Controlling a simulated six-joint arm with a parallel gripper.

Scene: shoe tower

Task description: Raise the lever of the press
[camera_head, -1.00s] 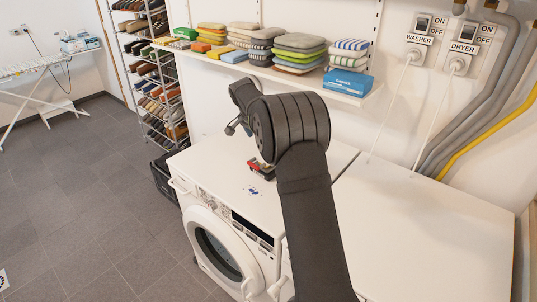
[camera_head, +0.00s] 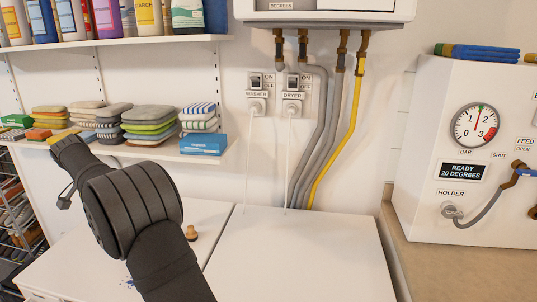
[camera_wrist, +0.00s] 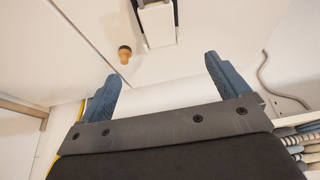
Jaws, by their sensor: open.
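No press or lever can be clearly made out in either view. My gripper (camera_wrist: 160,68) is open, its two blue fingers apart with nothing between them. In the wrist view it is over a white surface. A white piece with dark sides (camera_wrist: 157,24) lies beyond the fingertips at the top edge; I cannot tell what it is. A small wooden knob (camera_wrist: 125,54) is near the left fingertip; a matching knob stands on the white machine top (camera_head: 191,233) in the head view. My arm hides part of that top.
A white boiler-like unit (camera_head: 470,155) with a gauge and a HOLDER label stands at the right. A wall shelf (camera_head: 180,154) holds folded cloths and a blue box (camera_head: 203,144). Grey and yellow pipes (camera_head: 345,130) run down the wall. The right white top (camera_head: 300,255) is clear.

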